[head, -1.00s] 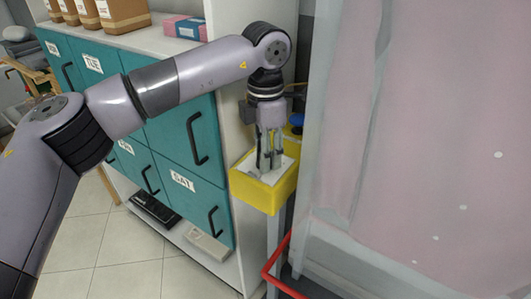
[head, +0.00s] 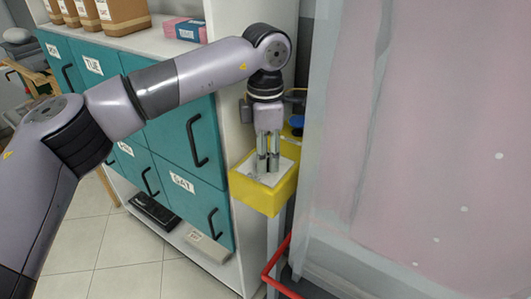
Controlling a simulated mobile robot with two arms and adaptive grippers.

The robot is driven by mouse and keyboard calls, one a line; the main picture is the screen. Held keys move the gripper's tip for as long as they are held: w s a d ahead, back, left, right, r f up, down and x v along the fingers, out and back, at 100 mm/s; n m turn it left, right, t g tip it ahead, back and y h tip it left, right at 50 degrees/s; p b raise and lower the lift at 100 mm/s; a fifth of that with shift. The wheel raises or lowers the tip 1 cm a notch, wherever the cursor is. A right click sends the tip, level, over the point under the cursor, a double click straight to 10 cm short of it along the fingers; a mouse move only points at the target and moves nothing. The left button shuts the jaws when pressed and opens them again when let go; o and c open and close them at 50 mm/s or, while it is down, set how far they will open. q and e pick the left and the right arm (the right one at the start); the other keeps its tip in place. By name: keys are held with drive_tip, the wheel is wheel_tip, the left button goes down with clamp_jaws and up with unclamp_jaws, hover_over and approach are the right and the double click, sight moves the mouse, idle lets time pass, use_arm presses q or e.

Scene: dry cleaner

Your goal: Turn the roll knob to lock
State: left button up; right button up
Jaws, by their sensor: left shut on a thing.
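My left gripper (head: 267,168) points straight down over the light top plate of a yellow box (head: 258,196) on a post. Its fingers are close together and shut on the roll knob, which they hide almost wholly. I cannot make out the knob's pointer or any lock mark. A blue round part (head: 297,121) shows behind the gripper, at the far end of the yellow box. My right gripper is out of view.
Teal drawers (head: 181,122) with day labels stand in a white cabinet close to the left of the box. A pink translucent sheet (head: 430,130) in a grey frame is on the right. A red rail (head: 276,262) runs low in front.

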use_arm(q)
drive_tip(key=o, duration=1.2)
drive_tip(key=shift+c, duration=0.2)
wheel_tip(320, 180, up, 12)
